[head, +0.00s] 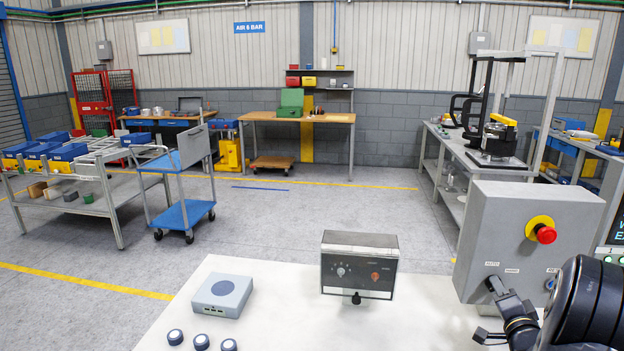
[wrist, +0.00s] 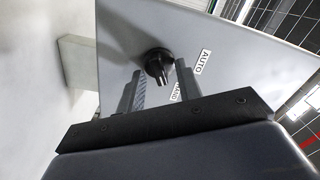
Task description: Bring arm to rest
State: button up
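My gripper (head: 488,311) is at the lower right of the head view, in front of the grey control box (head: 520,225). In the wrist view my gripper (wrist: 160,84) is open, its two fingers apart with nothing between them that they touch. A black selector knob (wrist: 158,67) on the box face shows between and just beyond the fingertips, with visible gaps. The knob's labels, AUTO and HAND, are partly in view. My dark arm links fill the lower right corner of the head view.
The box also carries a red emergency button (head: 545,234) on a yellow ring. A pale table (head: 290,325) holds a small panel box (head: 359,265), a grey-blue device (head: 222,295) and several round pucks (head: 200,342). A blue cart (head: 183,214) and workbenches stand farther back.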

jog(key=shift+s, duration=0.1)
jog(key=s+a+n+b, duration=0.2)
jog(key=s+n+b, duration=0.3)
jog(key=s+n, duration=0.5)
jog(key=shift+a+n+b, duration=0.35)
jog(key=shift+n, duration=0.55)
dwell(1.7)
jog(key=shift+a, duration=0.1)
